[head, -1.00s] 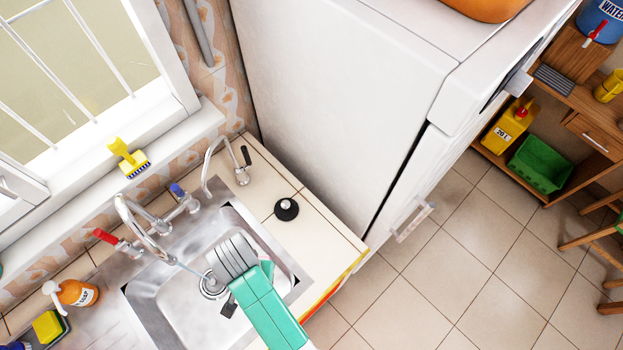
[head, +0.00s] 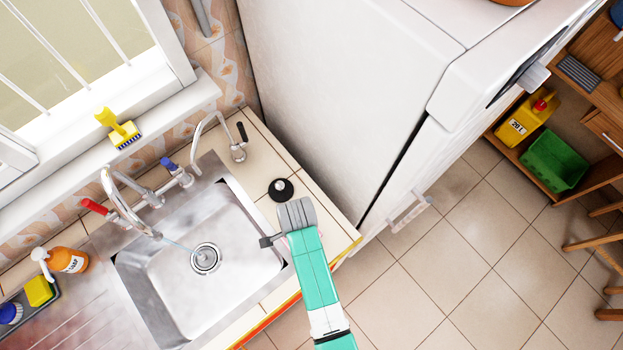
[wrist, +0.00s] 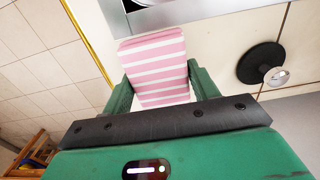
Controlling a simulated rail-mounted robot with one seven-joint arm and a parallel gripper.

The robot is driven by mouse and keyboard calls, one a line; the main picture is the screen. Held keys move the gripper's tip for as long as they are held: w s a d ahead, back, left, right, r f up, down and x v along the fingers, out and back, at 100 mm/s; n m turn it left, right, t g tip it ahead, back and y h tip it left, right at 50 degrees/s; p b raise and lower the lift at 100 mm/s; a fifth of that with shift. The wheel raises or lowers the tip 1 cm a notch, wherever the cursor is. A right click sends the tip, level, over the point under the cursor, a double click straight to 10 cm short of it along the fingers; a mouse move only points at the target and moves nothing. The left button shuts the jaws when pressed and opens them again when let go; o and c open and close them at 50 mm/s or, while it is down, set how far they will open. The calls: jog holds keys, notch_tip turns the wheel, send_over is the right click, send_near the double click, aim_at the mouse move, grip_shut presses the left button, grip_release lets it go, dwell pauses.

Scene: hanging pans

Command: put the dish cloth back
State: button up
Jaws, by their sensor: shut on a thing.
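The dish cloth (wrist: 155,56), pink with white stripes, is between the two green fingers of my gripper (wrist: 161,88) in the wrist view. My gripper is shut on it, and the cloth sticks out past the fingers toward the sink edge. In the head view, my arm is over the counter strip (head: 265,157) to the right of the sink (head: 135,260). I cannot tell whether the cloth touches the counter.
A black stopper (head: 280,190) sits on the counter close to my arm and shows in the wrist view. The tall white fridge (head: 340,100) stands to the right. Water runs from the faucet (head: 120,205). A soap bottle (head: 68,260) and sponge (head: 40,290) are at left.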

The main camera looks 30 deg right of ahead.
jog(key=d, duration=0.1)
jog(key=w+d, duration=0.2)
jog(key=shift+d+f, duration=0.2)
jog(key=shift+d, duration=0.2)
jog(key=shift+w+d+f, duration=0.1)
jog(key=shift+d+f, duration=0.1)
jog(key=shift+f, duration=0.7)
jog(key=shift+w+d+f, duration=0.1)
jog(key=shift+d+f, duration=0.05)
jog(key=shift+f, duration=0.75)
jog(key=shift+s, duration=0.1)
jog(key=shift+f+b, duration=0.25)
jog(key=shift+b, duration=0.1)
jog(key=o, duration=1.1)
jog(key=shift+r, duration=0.1)
notch_tip(320, 180, up, 12)
jog(key=shift+r+p, duration=0.2)
jog(key=shift+p, duration=0.7)
